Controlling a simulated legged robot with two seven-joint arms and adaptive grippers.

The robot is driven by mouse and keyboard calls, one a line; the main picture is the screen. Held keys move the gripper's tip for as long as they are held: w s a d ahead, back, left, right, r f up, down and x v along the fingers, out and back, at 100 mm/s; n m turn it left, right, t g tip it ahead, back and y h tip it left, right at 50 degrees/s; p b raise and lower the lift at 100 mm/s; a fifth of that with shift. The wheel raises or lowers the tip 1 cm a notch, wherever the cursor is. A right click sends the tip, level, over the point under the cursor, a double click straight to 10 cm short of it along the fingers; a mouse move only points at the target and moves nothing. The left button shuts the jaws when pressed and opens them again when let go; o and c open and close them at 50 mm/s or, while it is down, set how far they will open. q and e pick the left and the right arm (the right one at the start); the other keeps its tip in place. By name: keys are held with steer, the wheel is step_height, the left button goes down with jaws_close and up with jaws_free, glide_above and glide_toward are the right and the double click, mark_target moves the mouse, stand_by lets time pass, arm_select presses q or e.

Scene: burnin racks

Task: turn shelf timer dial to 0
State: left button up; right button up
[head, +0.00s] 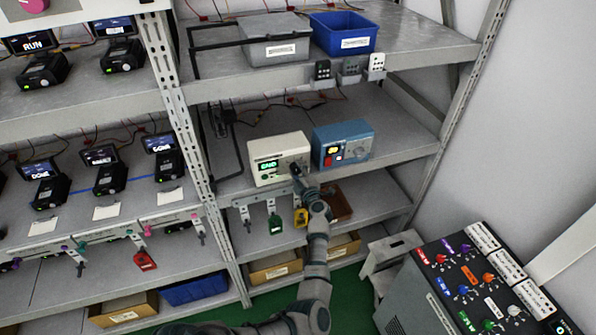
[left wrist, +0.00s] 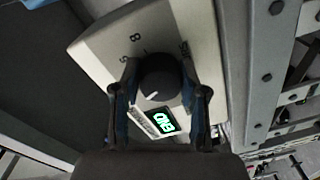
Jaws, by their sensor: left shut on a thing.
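The shelf timer (head: 265,179) is a cream box with a green-lit display, standing on the middle shelf in the head view. In the left wrist view its cream face (left wrist: 100,45) fills the top, tilted, with the green display (left wrist: 166,120) below the dial. The dark round dial (left wrist: 160,72) has a white pointer mark towards the display; an 8 shows above it, and other marks are partly hidden. My left gripper (head: 297,171) is at the timer's front; its fingers (left wrist: 158,88) are shut on the dial from both sides. My right gripper is not in view.
A blue box (head: 343,143) with lit display and buttons stands close to the timer's right. Colored tags, one yellow (head: 301,217), hang below the shelf edge. A rack upright (head: 190,150) stands to the left. A control panel (head: 470,285) is at lower right.

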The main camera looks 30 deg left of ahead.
arm_select(q)
steer(key=n, duration=0.2)
steer(key=f+n, duration=0.1)
steer(key=n, duration=0.2)
steer(key=shift+s, duration=0.2)
steer(key=shift+n+b, duration=0.45)
steer(key=shift+n, duration=1.95)
steer(key=shift+r, duration=0.1)
steer(key=o, duration=1.1)
steer(key=shift+o, duration=0.2)
steer(key=shift+r, duration=0.2)
steer(key=shift+d+t, duration=0.1)
steer(key=shift+t, duration=0.2)
